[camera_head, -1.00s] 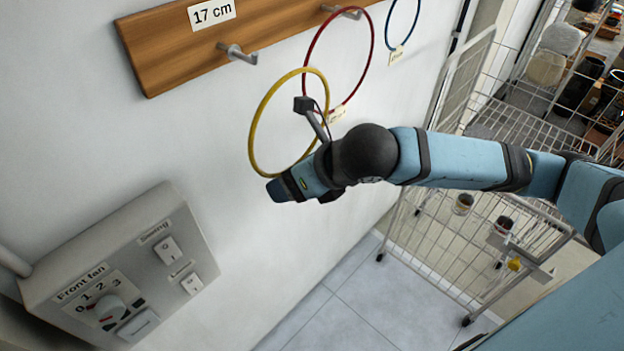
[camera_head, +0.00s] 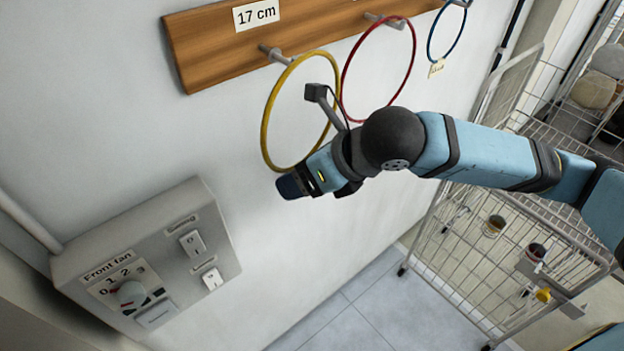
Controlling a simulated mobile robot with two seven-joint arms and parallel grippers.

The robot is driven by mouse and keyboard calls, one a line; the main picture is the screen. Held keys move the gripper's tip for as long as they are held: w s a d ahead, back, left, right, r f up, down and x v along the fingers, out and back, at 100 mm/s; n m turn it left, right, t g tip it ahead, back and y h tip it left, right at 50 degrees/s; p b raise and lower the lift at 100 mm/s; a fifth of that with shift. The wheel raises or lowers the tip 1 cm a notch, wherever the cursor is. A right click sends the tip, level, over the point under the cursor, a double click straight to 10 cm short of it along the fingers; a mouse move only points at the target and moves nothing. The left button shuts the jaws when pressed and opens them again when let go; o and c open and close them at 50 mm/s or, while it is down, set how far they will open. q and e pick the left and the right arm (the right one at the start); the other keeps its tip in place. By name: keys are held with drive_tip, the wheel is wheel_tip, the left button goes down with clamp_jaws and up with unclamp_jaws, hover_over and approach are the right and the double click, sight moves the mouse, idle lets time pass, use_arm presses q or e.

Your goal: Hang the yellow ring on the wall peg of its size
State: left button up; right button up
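The yellow ring (camera_head: 266,119) is upright in front of the white wall. Its lower edge runs into my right gripper (camera_head: 291,187), which appears shut on it; the fingertips are largely hidden by the gripper body. The ring's upper left edge overlaps the tip of the left wall peg (camera_head: 266,50) in the picture; I cannot tell whether they touch. This peg sits below the "17 cm" label (camera_head: 256,14) on the wooden board (camera_head: 205,50). My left gripper is not in view.
A red ring (camera_head: 413,60) hangs from the middle peg (camera_head: 383,19), close to the yellow ring's right. A blue ring (camera_head: 429,42) with a tag hangs further right. A grey switch panel (camera_head: 150,255) projects from the wall at lower left. A wire cart (camera_head: 470,255) stands at right.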

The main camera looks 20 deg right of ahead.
drive_tip(key=w+a+f+b, duration=0.1)
drive_tip(key=w+a+f, duration=0.1)
drive_tip(key=w, duration=0.4)
drive_tip(key=shift+w+a, duration=0.2)
drive_tip(key=shift+w, duration=0.1)
idle(0.6)
idle(0.5)
drive_tip(key=o, duration=1.1)
drive_tip(key=shift+s, duration=0.1)
